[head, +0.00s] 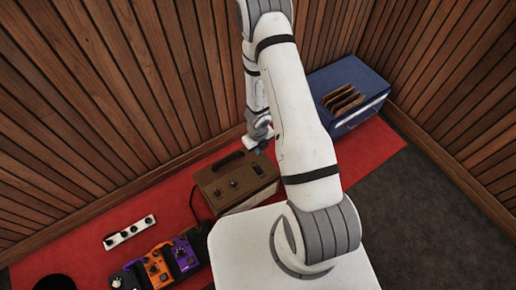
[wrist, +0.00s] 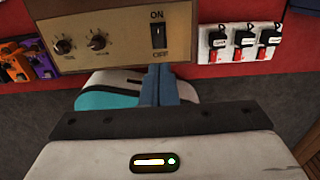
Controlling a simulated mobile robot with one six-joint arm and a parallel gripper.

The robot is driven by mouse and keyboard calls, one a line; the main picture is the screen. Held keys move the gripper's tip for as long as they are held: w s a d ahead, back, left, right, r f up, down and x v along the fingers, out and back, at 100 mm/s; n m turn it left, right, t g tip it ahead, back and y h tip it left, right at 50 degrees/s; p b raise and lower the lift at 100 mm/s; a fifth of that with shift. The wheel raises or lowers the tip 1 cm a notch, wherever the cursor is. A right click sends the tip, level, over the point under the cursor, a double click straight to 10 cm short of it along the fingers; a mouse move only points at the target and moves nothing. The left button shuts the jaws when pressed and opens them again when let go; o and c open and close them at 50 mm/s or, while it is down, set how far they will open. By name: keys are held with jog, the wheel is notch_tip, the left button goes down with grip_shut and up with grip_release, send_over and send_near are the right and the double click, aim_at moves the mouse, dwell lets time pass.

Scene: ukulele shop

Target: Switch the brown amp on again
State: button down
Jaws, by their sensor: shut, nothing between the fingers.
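The brown amp (head: 222,190) stands on the red floor covering, with a dark handle and knobs on it. In the wrist view its panel (wrist: 120,40) fills the top left, with two knobs and a black rocker switch (wrist: 158,36) marked ON above and OFF below. I cannot tell which way the rocker is tipped. My gripper (wrist: 160,84) has its blue fingers shut together and empty, just below the panel's lower edge in the picture, under the switch. In the head view my gripper (head: 261,149) is small, near the amp's upper right, partly hidden by my arm.
Orange and purple pedals (head: 171,262) lie at the lower left. A white power strip (head: 129,232) lies beyond them. In the wrist view, several black plugs sit in a white strip (wrist: 233,58) right of the amp. A blue box (head: 352,118) stands at the back, near wooden walls.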

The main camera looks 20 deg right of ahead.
jog(key=shift+r, duration=0.25)
jog(key=w+a+r+n+t+y, duration=0.1)
jog(key=a+r+n+y, duration=0.15)
jog(key=r+n, duration=0.8)
jog(key=w+a+r+n+t+y, duration=0.1)
jog(key=a+r+n, duration=0.3)
jog(key=r, duration=1.1)
jog(key=s+d+r+n+h, duration=0.1)
jog(key=s+d+r+n, duration=0.2)
jog(key=s+r+n, duration=0.5)
jog(key=s+d+r+n+h, duration=0.2)
jog(key=s+d+r+n, duration=0.1)
jog(key=s+r+n, duration=0.6)
jog(key=shift+s+d+n, duration=0.25)
jog(key=shift+d+n, duration=0.15)
jog(key=shift+n, duration=0.05)
jog(key=shift+r+h, duration=0.15)
jog(key=shift+h, duration=0.1)
jog(key=shift+d, duration=0.2)
